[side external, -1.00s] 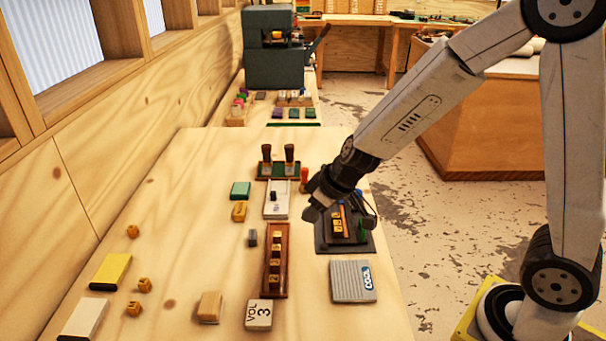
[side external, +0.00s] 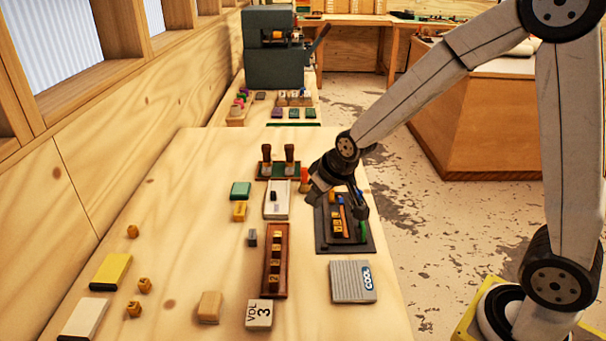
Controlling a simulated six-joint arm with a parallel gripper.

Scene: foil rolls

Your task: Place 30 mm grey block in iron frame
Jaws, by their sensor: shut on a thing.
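The dark iron frame (side external: 322,245) lies flat at the right side of the table. Inside it are yellow type pieces (side external: 337,228), an orange strip (side external: 343,220) and a green piece (side external: 363,231). My gripper (side external: 337,202) is low over the far part of the frame, pointing down, and hides some of it. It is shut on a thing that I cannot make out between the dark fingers.
A brown tray of type (side external: 287,262) lies left of the frame. A grey ribbed "COOL" block (side external: 352,281) lies in front of it. A green stand with two handled tools (side external: 278,171) is behind, left of my gripper.

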